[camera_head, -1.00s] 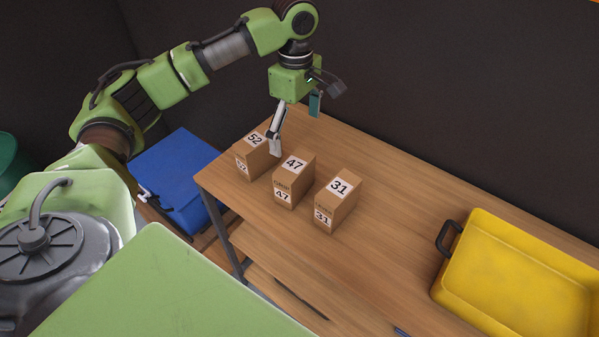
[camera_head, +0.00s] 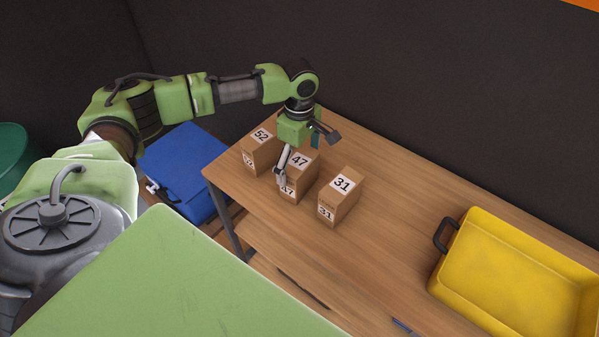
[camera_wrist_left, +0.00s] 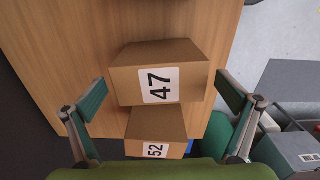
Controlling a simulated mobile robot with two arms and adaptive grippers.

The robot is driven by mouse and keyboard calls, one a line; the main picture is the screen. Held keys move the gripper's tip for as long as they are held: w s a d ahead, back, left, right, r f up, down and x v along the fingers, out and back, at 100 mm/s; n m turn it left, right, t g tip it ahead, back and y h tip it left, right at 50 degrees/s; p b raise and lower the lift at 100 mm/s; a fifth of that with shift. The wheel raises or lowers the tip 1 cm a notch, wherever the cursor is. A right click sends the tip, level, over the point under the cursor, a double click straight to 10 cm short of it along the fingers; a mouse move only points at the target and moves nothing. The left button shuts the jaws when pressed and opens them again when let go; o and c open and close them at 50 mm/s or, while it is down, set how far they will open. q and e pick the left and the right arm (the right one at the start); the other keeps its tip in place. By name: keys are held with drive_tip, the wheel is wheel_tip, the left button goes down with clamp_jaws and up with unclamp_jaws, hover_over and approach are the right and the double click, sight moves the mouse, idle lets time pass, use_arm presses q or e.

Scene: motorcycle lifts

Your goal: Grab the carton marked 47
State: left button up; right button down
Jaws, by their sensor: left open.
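The carton marked 47 (camera_head: 306,179) is a brown box with white number labels, upright on the wooden table between two other cartons. My left gripper (camera_head: 299,158) is open and points down over it, one finger in front of its label side and the other largely hidden behind. In the left wrist view the carton marked 47 (camera_wrist_left: 190,72) lies between the two spread fingers, with a gap on each side. No contact shows. My right gripper is not in view.
The carton marked 52 (camera_head: 264,155) stands just left, and the carton marked 31 (camera_head: 346,205) just right. A yellow tray (camera_head: 447,275) sits on the right of the wooden table (camera_head: 395,220). A blue box (camera_head: 183,165) is beyond the table's left edge. The table between carton 31 and the tray is clear.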

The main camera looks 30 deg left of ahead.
use_arm(q)
drive_tip(key=c, duration=1.7)
drive_tip(key=shift+r, duration=0.1)
drive_tip(key=shift+c, duration=0.2)
